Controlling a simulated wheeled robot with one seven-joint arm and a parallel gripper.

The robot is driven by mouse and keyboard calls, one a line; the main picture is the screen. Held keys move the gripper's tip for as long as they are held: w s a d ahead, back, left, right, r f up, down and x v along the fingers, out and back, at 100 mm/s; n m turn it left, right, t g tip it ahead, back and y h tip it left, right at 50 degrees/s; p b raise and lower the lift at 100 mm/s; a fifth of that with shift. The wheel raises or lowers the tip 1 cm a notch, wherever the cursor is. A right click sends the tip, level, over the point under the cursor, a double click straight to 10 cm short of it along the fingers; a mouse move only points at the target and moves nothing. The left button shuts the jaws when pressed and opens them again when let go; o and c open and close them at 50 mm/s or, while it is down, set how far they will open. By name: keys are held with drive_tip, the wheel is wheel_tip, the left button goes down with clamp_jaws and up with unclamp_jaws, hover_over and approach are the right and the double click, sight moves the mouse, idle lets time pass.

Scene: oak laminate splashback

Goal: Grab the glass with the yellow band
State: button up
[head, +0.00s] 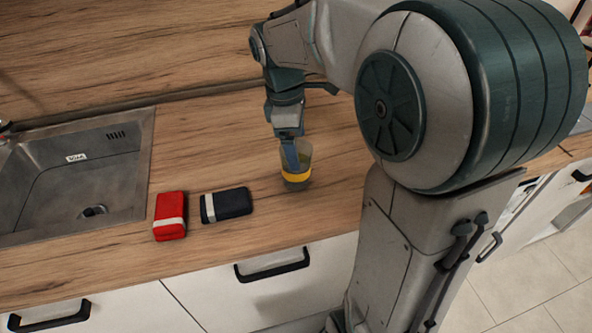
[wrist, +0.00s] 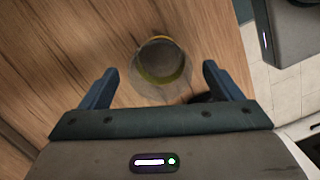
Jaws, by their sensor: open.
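The glass with the yellow band (head: 297,177) stands upright on the wooden worktop, right of the dark case. It is clear, with the band low on its wall. My gripper (head: 291,160) points down at it; a blue finger overlaps the glass in the head view. In the wrist view my gripper (wrist: 160,69) is open, with one finger on each side of the glass (wrist: 160,72). Gaps show between the glass and both fingers. The wrist view looks down into the glass, which seems empty.
A red case with a white stripe (head: 170,215) and a dark case with a pale stripe (head: 226,205) lie left of the glass. A steel sink (head: 75,175) is at the left. The worktop's front edge and drawers with black handles (head: 272,266) are in front.

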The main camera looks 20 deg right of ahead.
wheel_tip(320, 180, down, 5)
drive_tip(key=shift+d+r, duration=0.15)
drive_tip(key=c, duration=1.2)
drive_tip(key=shift+r, duration=0.1)
